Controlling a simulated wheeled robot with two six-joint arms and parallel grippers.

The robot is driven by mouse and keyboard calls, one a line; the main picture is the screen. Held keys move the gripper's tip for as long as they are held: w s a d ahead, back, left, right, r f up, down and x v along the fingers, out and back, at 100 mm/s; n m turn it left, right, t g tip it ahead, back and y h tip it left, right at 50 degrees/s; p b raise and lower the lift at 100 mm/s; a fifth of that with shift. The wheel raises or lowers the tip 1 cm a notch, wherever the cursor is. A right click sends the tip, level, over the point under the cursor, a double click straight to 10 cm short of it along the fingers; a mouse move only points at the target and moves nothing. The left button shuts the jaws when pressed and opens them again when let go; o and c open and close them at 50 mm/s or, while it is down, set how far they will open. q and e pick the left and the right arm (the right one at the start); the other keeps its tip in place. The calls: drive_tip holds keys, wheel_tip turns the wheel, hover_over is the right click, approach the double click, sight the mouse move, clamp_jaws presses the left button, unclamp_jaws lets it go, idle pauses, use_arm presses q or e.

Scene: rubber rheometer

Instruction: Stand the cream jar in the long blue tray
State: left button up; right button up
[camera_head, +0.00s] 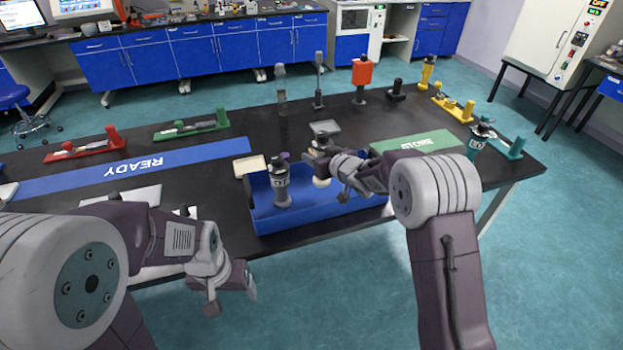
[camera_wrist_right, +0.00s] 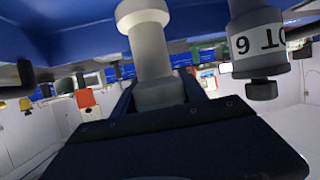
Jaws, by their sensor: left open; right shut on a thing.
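The long blue tray (camera_head: 345,212) lies near the front edge of the black table. The cream jar (camera_head: 321,182) shows only in part in the head view, behind my right gripper (camera_head: 330,166). In the right wrist view the cream jar (camera_wrist_right: 152,50) is large, with a narrow waist. My right gripper is shut on it and holds it over the tray; whether its base touches the tray floor I cannot tell. My left gripper (camera_head: 232,297) is open and empty, in front of the table edge.
A grey labelled jar (camera_head: 281,186) stands in the tray's left part; it also shows in the right wrist view (camera_wrist_right: 258,45). A blue READY strip (camera_head: 150,168) and green STORE strip (camera_head: 418,143) lie on the table. An orange-red bottle (camera_head: 362,73) stands behind.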

drive_tip(key=f, duration=0.1)
drive_tip(key=a+f, duration=0.1)
drive_tip(key=f, duration=0.1)
drive_tip(key=f+b, duration=0.1)
drive_tip(key=shift+s+a+f, duration=0.15)
drive_tip(key=shift+a+f, duration=0.15)
drive_tip(key=shift+a, duration=0.05)
drive_tip(key=shift+f, duration=0.25)
drive_tip(key=shift+f, duration=0.15)
drive_tip(key=o, duration=1.5)
